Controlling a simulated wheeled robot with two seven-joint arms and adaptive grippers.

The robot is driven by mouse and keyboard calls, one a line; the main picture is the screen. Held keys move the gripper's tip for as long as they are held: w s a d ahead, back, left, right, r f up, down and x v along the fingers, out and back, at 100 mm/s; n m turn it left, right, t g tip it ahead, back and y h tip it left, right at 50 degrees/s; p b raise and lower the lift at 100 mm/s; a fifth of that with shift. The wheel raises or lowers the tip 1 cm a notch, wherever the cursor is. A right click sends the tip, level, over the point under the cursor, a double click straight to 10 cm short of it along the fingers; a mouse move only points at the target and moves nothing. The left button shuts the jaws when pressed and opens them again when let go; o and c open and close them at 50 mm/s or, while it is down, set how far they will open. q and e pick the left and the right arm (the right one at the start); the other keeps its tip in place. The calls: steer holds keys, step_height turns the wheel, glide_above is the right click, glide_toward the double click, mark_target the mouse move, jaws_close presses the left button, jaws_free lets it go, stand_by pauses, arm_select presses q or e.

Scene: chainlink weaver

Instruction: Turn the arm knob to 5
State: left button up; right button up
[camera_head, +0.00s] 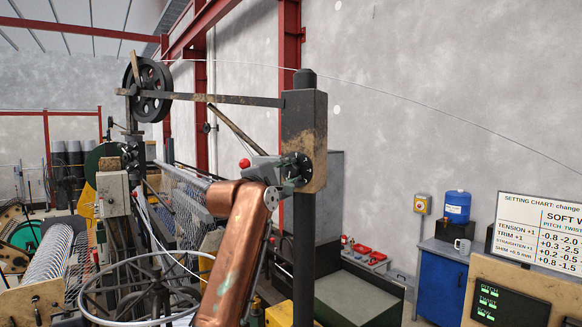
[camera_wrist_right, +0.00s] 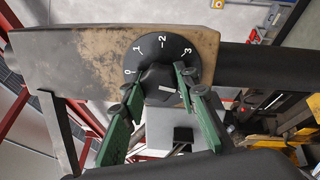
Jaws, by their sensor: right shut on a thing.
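The arm knob (camera_wrist_right: 156,78) is black and sits on a round black dial (camera_wrist_right: 178,47) with white figures; 0, 1, 2 and 3 show in the right wrist view. The dial (camera_head: 297,167) is on the side of a worn post block (camera_head: 305,115) in the head view. My right gripper (camera_wrist_right: 157,92) is shut on the knob, its green fingers on either side. In the head view, my right gripper (camera_head: 283,178) is at the dial. The figures past 3 and the knob's pointer are hidden or unclear. My left gripper is not in view.
A long bar (camera_head: 220,99) runs from the post to a black wheel (camera_head: 151,90). A setting chart (camera_head: 540,232) and a screen with green text (camera_head: 508,306) stand at right.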

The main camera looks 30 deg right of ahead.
steer(key=m+p, duration=0.3)
steer(key=m, duration=0.2)
steer(key=shift+r+m+g, duration=0.15)
steer(key=shift+m+g, duration=0.15)
steer(key=shift+g, duration=0.1)
steer(key=shift+m+p, duration=0.55)
steer(key=shift+m, duration=0.45)
steer(key=shift+f, duration=0.2)
steer(key=o, duration=1.2)
steer(key=shift+r, duration=0.1)
steer(key=shift+c, duration=0.2)
steer(key=v, duration=1.2)
steer(key=shift+w, duration=0.1)
